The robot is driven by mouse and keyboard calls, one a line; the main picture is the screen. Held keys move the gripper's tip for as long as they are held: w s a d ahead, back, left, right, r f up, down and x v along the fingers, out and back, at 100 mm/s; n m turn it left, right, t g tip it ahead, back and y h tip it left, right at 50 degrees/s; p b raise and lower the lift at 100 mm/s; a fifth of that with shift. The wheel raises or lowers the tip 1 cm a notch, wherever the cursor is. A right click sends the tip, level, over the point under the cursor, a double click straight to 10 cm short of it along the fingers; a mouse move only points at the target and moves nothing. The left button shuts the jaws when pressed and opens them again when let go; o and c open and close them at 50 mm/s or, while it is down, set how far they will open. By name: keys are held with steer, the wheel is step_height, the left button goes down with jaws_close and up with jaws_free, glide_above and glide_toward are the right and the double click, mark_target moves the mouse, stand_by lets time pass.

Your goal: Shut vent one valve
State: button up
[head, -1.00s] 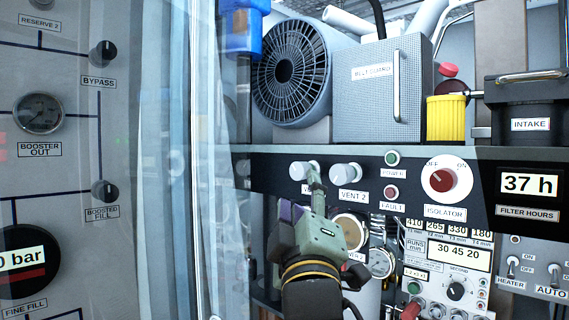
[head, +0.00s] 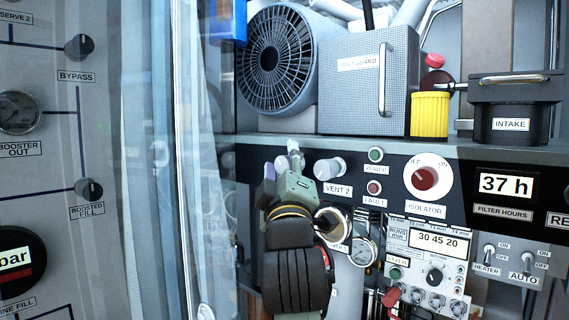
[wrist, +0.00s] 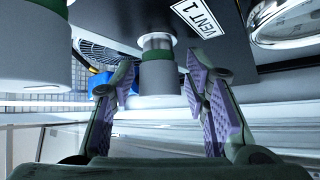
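The vent 1 valve is a white round knob with a green collar. It shows in the wrist view (wrist: 160,78) between my fingers, beside the VENT 1 label (wrist: 200,17). My gripper (wrist: 163,92) is open, with a purple-padded finger on each side of the knob and visible gaps to it. In the head view my gripper (head: 294,168) is in front of the vent 1 knob, mostly hiding it and its label. The white vent 2 knob (head: 329,168) is just to its right.
A second white knob (wrist: 35,65) is close on the left in the wrist view. Gauges (head: 333,222) sit below the vent knobs. The red isolator knob (head: 425,178) is to the right. A glass edge (head: 183,160) stands to the left.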

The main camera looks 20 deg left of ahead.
jaws_close()
steer(key=shift+f+m+b, duration=0.15)
steer(key=shift+m+b, duration=0.15)
steer(key=shift+b, duration=0.2)
steer(key=m+t+h+b, duration=0.1)
steer(key=m+t+b, duration=0.1)
steer(key=shift+a+f+b, duration=0.1)
steer(key=shift+f+b, duration=0.05)
steer(key=shift+b, duration=0.15)
steer(key=m+t+h+b, duration=0.1)
steer(key=m+h, duration=0.1)
steer(key=m+t+h+b, duration=0.1)
steer(key=m+h+b, duration=0.1)
steer(key=m, duration=0.1)
steer(key=shift+t, duration=0.3)
steer(key=shift+r+m+t+h+b, duration=0.15)
steer(key=shift+m+t+h+b, duration=0.2)
steer(key=shift+m+h+b, duration=0.6)
steer(key=shift+r+m+t+h+b, duration=0.15)
steer(key=shift+m+t+h+b, duration=0.25)
steer(key=shift+m+h, duration=0.9)
steer(key=shift+r+m+h, duration=0.1)
steer(key=shift+m+h, duration=0.15)
steer(key=shift+m, duration=0.3)
